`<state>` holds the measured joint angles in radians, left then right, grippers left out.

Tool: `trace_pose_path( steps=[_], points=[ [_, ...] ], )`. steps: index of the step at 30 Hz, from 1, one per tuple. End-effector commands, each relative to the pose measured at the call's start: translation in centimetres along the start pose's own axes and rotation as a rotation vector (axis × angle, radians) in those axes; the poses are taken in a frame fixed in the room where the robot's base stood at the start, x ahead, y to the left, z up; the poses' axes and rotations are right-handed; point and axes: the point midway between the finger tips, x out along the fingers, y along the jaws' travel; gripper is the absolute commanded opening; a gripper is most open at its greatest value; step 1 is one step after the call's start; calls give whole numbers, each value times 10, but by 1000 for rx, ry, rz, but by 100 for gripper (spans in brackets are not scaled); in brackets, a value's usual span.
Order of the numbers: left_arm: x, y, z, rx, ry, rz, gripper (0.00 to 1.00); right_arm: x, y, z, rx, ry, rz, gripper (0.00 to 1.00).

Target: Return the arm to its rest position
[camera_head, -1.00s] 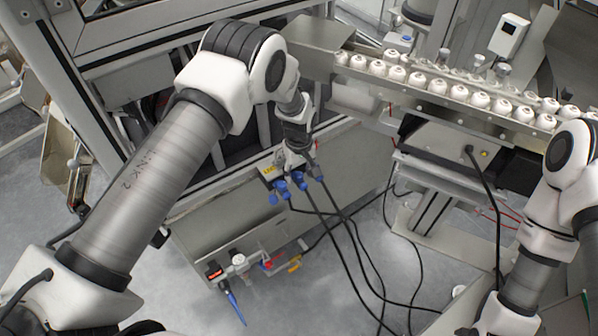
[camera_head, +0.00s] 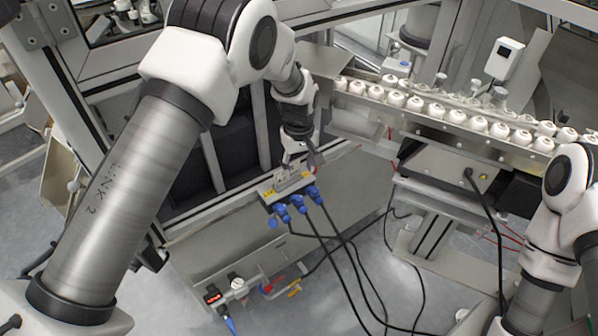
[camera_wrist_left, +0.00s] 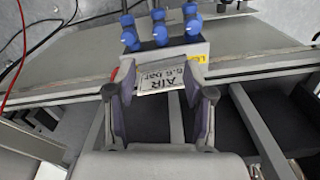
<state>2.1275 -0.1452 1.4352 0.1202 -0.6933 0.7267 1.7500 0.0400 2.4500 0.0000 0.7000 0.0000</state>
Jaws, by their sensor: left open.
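My left arm (camera_head: 130,190) reaches in from the left, up and over an elbow, and then down. Its left gripper (camera_head: 292,168) is just above a grey air manifold (camera_head: 287,190) with blue fittings. In the left wrist view the gripper (camera_wrist_left: 160,88) is open, its two fingers apart with no part between them. Beyond the fingertips the manifold (camera_wrist_left: 185,52) carries a label reading "AIR 5.6 bar"; I cannot tell whether the fingers touch it. My right arm (camera_head: 545,235) shows at the right edge; its gripper is out of view.
A rail (camera_head: 420,112) holds a row of several white caps (camera_head: 437,112) at the upper right. Black hoses (camera_head: 335,245) hang from the blue fittings. A metal machine frame (camera_head: 110,62) stands behind my left arm. Open floor (camera_head: 345,285) shows at the lower middle.

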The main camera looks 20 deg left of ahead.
Motion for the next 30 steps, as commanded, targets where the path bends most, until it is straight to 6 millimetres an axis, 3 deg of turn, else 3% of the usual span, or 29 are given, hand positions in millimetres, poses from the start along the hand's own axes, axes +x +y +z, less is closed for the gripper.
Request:
trace_pose_path(
  steps=[10, 14, 17, 21, 24, 27, 30],
  points=[
    [2, 0, 1, 0, -2, -2, 52, 0, 0, 0, 0, 0, 0, 40],
    [33, -15, 9, -14, -52, -34, 52, 0, 0, 0, 0, 0, 0, 40],
    [73, -53, 36, -37, -146, -109, 52, 0, 0, 0, 0, 0, 0, 40],
    [134, -128, 94, -44, -259, -207, 52, 0, 0, 0, 0, 0, 0, 40],
    [168, -184, 139, 6, -303, -234, 52, 0, 0, 0, 0, 0, 0, 40],
    [189, -241, 191, 106, -325, -230, 52, 0, 0, 0, 0, 0, 0, 40],
    [189, -288, 238, 263, -302, -178, 52, 0, 0, 0, 0, 0, 0, 40]
  ],
)
